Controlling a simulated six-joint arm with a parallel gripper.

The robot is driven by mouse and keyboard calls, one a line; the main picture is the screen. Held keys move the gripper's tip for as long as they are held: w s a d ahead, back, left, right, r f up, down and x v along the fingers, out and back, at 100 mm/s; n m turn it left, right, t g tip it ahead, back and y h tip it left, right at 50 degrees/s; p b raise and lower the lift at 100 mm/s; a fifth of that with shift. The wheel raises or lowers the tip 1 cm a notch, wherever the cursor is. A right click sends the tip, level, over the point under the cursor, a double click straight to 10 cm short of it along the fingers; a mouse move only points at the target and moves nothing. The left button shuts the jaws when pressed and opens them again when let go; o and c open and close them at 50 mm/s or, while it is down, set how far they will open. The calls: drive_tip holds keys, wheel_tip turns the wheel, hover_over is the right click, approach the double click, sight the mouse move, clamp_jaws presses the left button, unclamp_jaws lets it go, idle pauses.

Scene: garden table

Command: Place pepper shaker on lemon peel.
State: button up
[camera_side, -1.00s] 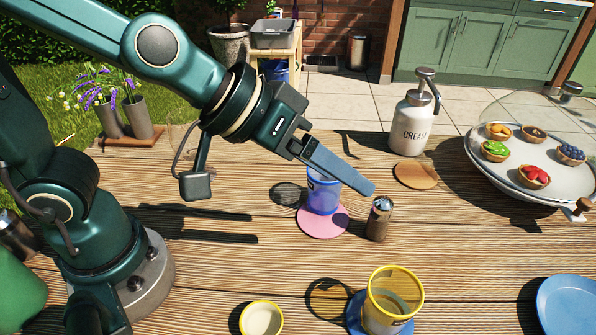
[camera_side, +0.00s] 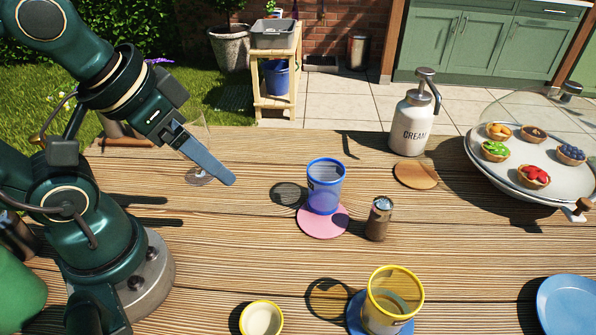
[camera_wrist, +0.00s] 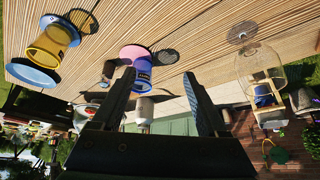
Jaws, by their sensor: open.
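The pepper shaker (camera_side: 379,219), a small brown cylinder with a grey metal top, stands upright on the table, just right of the pink coaster. I cannot make out any lemon peel in either view. My gripper (camera_side: 226,180) is above the left part of the table, well left of the shaker and apart from it. The side view shows one long finger clearly. In the wrist view my gripper (camera_wrist: 158,76) has its two fingers spread wide, with nothing held between them.
A blue cup (camera_side: 325,187) stands on the pink coaster (camera_side: 322,226). A yellow-rimmed cup (camera_side: 394,294) and small yellow bowl (camera_side: 262,318) are in front. A clear glass (camera_wrist: 258,67) stands near my gripper. A cream dispenser (camera_side: 411,122), wooden coaster (camera_side: 416,175) and tart stand (camera_side: 540,186) are behind.

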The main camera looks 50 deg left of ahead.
wheel_tip(320, 180, up, 5)
drive_tip(key=m+t+y, duration=0.3)
drive_tip(key=m+t, duration=0.3)
drive_tip(key=m, duration=2.7)
hover_over(378, 211)
drive_tip(key=shift+m+h, duration=0.3)
drive_tip(key=shift+m, duration=0.1)
wheel_tip(378, 211, down, 15)
drive_tip(key=shift+s+f, duration=0.1)
drive_tip(key=shift+f, duration=0.65)
drive_tip(key=shift+x, duration=2.55)
drive_tip(key=shift+r, duration=0.2)
clamp_jaws()
